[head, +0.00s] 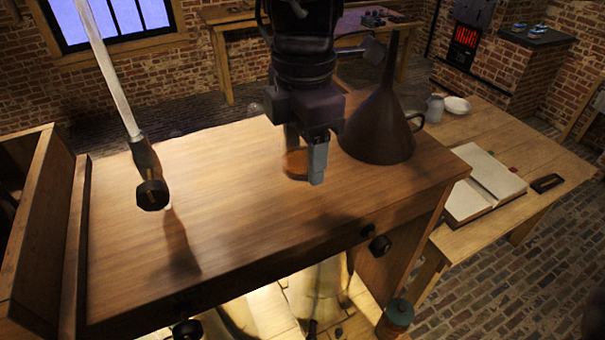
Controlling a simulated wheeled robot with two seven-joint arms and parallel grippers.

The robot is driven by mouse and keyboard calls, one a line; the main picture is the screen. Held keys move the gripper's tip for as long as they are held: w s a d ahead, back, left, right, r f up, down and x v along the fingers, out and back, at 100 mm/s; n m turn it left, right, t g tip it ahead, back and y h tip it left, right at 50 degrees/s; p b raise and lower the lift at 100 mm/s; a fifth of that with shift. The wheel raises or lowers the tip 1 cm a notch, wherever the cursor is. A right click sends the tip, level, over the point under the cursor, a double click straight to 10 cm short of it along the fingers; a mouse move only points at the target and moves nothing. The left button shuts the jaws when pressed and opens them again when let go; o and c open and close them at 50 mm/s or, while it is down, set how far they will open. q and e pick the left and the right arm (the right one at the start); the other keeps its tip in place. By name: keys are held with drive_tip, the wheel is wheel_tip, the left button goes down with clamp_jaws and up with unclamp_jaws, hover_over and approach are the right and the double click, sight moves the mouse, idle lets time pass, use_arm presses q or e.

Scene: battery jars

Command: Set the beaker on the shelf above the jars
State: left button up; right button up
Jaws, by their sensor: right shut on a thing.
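The shelf (232,205) is a broad brown wooden top in the head view. My right gripper (304,162) comes down from the top of the picture over its middle. It is shut on a small amber, see-through thing (294,164), which looks like the beaker, partly hidden by the fingers. I cannot tell whether its base touches the wood. Below the shelf's front edge, pale glassy shapes that may be the jars (318,290) show in a bright glow, mostly cut off. My left gripper is not in view.
A dark metal funnel (378,128) stands on the shelf just right of my right gripper. A pale rod with a black knob (152,195) rises at the left. A side table with an open book (485,188) is at right.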

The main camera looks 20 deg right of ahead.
sight(303, 195)
drive_tip(key=f, duration=0.4)
drive_tip(key=shift+s+f, duration=0.15)
drive_tip(key=shift+s, duration=0.05)
drive_tip(key=shift+w+f, duration=0.2)
drive_tip(key=shift+f, duration=0.2)
drive_tip(key=shift+s, duration=0.1)
drive_tip(key=o, duration=1)
drive_tip(key=shift+f, duration=0.15)
wheel_tip(303, 195, up, 12)
drive_tip(key=shift+r, duration=0.2)
